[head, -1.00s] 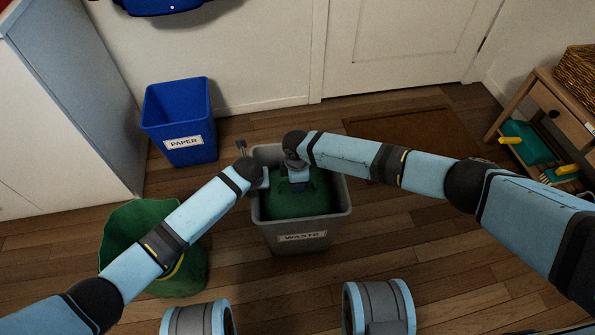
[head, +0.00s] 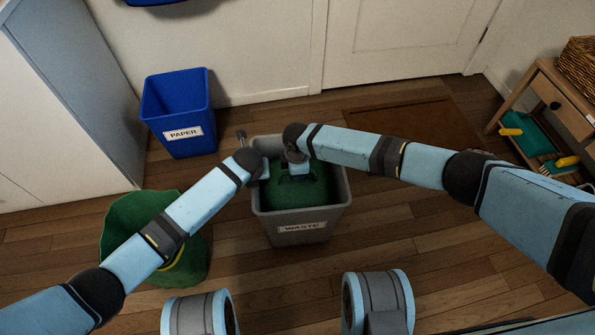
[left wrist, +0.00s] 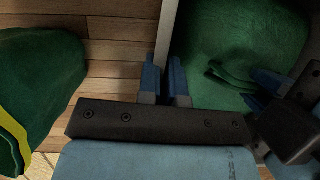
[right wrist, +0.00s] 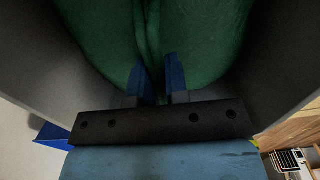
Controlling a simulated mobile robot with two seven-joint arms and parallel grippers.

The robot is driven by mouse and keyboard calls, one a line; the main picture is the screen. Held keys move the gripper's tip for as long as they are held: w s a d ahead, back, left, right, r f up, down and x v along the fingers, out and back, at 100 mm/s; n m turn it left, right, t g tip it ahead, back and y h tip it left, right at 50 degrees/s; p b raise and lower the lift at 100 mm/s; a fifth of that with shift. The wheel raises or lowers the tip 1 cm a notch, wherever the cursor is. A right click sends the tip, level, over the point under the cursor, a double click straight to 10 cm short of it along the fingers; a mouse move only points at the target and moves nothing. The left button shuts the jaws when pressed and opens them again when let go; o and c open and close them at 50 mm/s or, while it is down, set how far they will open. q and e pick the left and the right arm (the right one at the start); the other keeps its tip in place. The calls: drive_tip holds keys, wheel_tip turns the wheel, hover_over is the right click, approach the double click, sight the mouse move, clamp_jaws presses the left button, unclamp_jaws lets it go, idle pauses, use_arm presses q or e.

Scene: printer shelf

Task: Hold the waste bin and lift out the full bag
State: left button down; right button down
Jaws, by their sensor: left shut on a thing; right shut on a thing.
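The grey waste bin (head: 303,229) stands upright on the floor in the middle of the head view, with a "WASTE" label on its front. The full green bag (head: 300,195) is inside it and also fills much of the right wrist view (right wrist: 205,40). My left gripper (left wrist: 166,82) is shut on the bin's left rim, with one finger on each side of the wall. My right gripper (right wrist: 160,75) is shut on the gathered top of the bag, inside the bin's opening. The bag's lower part is hidden by the bin walls.
A blue "PAPER" bin (head: 178,110) stands by the wall. A brown doormat (head: 420,130) lies before the door. A wooden shelf (head: 555,105) stands at right.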

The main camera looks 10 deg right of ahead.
use_arm(q)
drive_tip(key=c, duration=1.2)
unclamp_jaws()
drive_tip(key=shift+r, duration=0.1)
drive_tip(key=shift+r, duration=2.9)
clamp_jaws()
